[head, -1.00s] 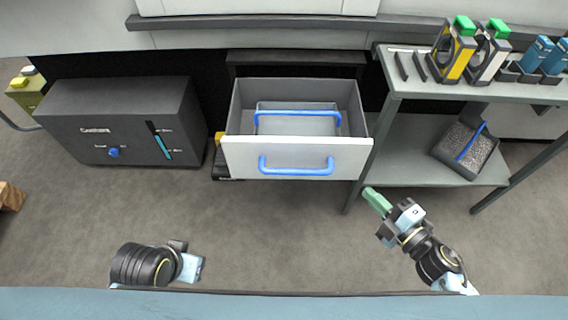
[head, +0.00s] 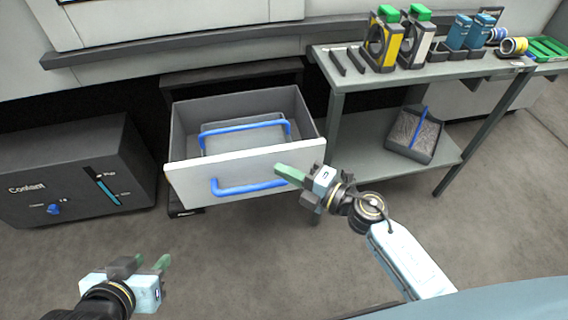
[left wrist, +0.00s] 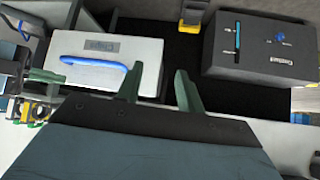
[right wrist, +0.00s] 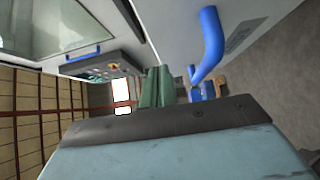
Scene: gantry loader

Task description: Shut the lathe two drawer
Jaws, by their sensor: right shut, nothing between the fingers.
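The drawer (head: 245,175) stands pulled out, with a pale front, grey inside walls and a blue handle (head: 248,188). A tray with its own blue handle (head: 243,127) lies inside it. My right gripper (head: 284,171) is shut and empty, its green fingertips at the right part of the drawer front; whether they touch it I cannot tell. In the right wrist view the closed fingers (right wrist: 157,86) are beside the blue handle (right wrist: 208,45). My left gripper (head: 150,264) is open and empty, low at the left and away from the drawer; its spread fingers (left wrist: 158,88) show in the left wrist view.
A dark coolant box (head: 70,170) stands on the floor left of the drawer. A grey shelf table (head: 340,85) with several tools stands close on the right, with a grey bin (head: 414,135) on its lower shelf. The floor in front is clear.

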